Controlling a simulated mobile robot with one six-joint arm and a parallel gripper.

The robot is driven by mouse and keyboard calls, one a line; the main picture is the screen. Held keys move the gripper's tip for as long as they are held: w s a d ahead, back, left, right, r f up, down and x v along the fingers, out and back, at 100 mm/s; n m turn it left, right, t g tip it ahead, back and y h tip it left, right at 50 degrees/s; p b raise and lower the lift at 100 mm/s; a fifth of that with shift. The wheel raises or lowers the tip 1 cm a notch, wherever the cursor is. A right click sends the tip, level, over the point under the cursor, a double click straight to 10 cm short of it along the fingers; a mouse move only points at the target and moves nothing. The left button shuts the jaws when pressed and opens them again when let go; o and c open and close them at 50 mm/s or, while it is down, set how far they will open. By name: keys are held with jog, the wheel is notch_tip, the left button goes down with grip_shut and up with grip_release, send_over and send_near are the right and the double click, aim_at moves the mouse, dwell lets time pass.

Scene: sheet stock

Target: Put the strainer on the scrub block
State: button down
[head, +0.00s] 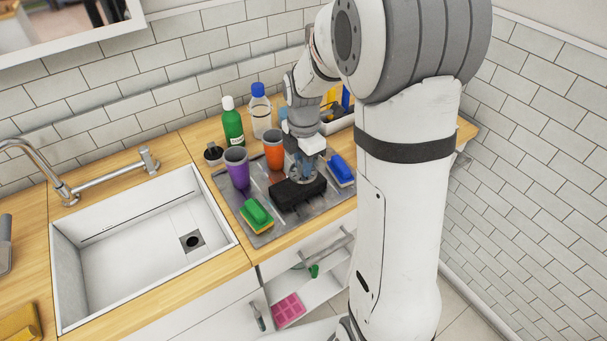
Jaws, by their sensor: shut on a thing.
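My gripper (303,168) points down over the metal sheet on the counter. It is shut on the strainer (303,178), a small grey-blue piece mostly covered by the fingers. The strainer is right at the top of the black scrub block (286,196), over its back right part. I cannot tell whether it touches the block or hangs just above it. The block lies flat on the grey sheet (285,223).
Green (232,127) and clear (260,112) bottles are behind. The sink (135,255) is left; an open drawer (318,288) is below.

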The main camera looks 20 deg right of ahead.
jog(key=shift+f, duration=0.55)
notch_tip(320, 180, down, 3)
jog(key=shift+s+d+p, duration=0.1)
jog(key=shift+p, duration=0.2)
jog(key=shift+f, duration=0.5)
jog(key=shift+f, duration=0.1)
jog(key=c, duration=1.3)
grip_release()
